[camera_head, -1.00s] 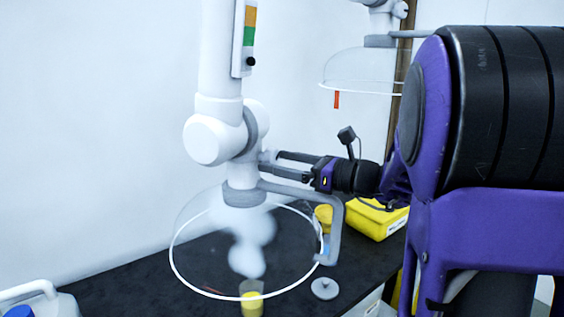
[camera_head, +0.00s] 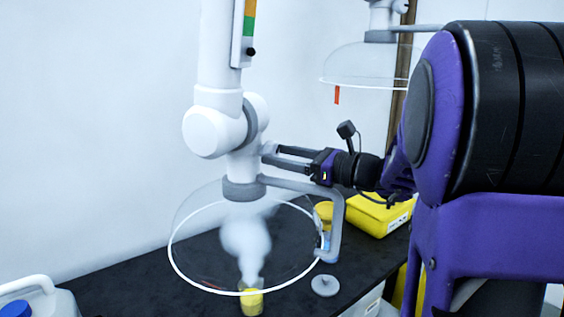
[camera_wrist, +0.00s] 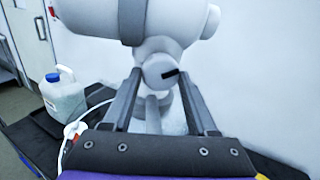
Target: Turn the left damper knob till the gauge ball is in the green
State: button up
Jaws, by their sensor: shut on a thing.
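The left damper knob (camera_wrist: 158,71) is a pale round knob with a black mark on its right side, on the white extraction arm's joint. My gripper (camera_head: 271,155) is shut on it, one finger on each side in the wrist view (camera_wrist: 160,82). In the head view the fingers hide most of the knob. The gauge (camera_head: 247,30) is an upright strip on the white tube, with orange above green. The black gauge ball (camera_head: 251,51) sits below the green band. The strip's top is cut off by the picture edge.
A clear hood with a white rim (camera_head: 172,256) hangs below the joint, with a grey bracket (camera_head: 337,225) at its right. White vapour rises from a yellow container (camera_head: 251,303) on the black bench (camera_head: 130,287).

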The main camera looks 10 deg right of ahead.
jog(key=n+b, duration=0.2)
jog(key=b, duration=0.1)
jog(key=shift+f+n, duration=0.35)
jog(key=shift+n, duration=0.05)
jog(key=shift+r+n+b, duration=0.3)
jog(key=shift+n+b, duration=0.2)
jog(key=shift+b, duration=0.15)
jog(key=o, duration=1.4)
jog(key=shift+c, duration=0.2)
jog(key=v, duration=1.7)
jog(key=shift+d+f, duration=0.15)
jog(key=shift+d, duration=0.05)
jog(key=shift+s, duration=0.15)
